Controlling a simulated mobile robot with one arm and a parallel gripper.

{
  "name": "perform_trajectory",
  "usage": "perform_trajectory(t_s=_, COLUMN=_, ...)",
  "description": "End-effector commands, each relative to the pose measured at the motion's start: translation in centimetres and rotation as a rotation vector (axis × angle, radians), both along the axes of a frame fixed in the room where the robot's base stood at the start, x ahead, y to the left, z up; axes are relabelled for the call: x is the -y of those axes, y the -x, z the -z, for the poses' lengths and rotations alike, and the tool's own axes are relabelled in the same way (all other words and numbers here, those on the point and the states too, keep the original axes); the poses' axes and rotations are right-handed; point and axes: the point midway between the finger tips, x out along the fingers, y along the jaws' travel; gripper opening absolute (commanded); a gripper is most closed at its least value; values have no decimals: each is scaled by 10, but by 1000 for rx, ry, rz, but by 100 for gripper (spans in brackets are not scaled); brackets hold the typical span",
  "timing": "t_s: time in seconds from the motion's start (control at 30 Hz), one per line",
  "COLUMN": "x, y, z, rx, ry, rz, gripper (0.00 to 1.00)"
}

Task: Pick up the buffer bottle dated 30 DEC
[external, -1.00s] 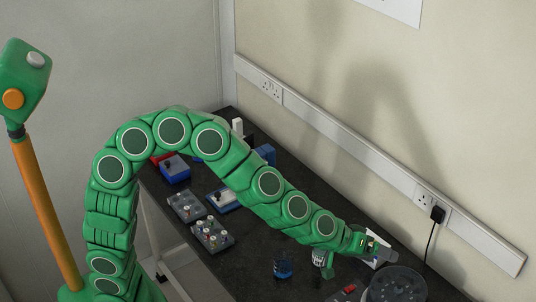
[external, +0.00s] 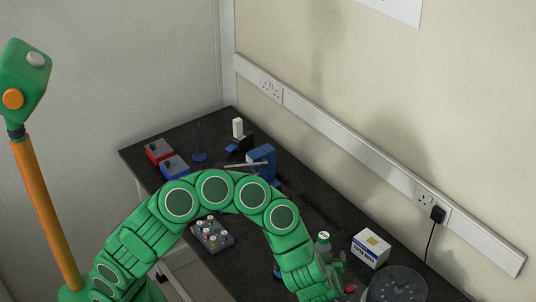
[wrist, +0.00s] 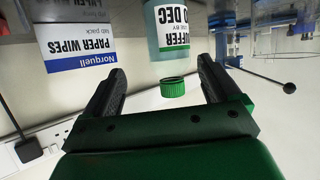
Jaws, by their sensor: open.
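The buffer bottle (wrist: 166,45) hangs upside down at the top of the wrist view. Its white label reads BUFFER and DEC; the day number is cut off or unclear. Its green screw cap (wrist: 172,87) shows between my two fingers, with a gap on either side. My gripper (wrist: 162,70) is open and empty, its dark fingers pointing toward the bottle. In the external view a bottle with a pale green top (external: 323,242) stands just beyond the end of my arm, its lower part partly hidden by the arm.
A Norquell paper wipes box (wrist: 78,45) stands left of the bottle in the wrist view, and right of it in the external view (external: 370,250). A round dark device (external: 397,284) is at the front right. A vial rack (external: 212,235) and other bench equipment lie farther left.

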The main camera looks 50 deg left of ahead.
Motion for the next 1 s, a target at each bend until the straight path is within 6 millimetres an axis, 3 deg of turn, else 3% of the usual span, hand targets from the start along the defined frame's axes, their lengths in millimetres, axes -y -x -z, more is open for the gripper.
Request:
perform_trajectory(t_s=0.27, x=-19, y=2, z=6, rx=-16, ry=-54, rz=-39, gripper=90)
perform_trajectory(t_s=0.67, x=-37, y=-16, z=17, rx=-18, ry=-51, rz=-36, gripper=90)
perform_trajectory(t_s=1.0, x=-64, y=-43, z=30, rx=-16, ry=-52, rz=-36, gripper=90)
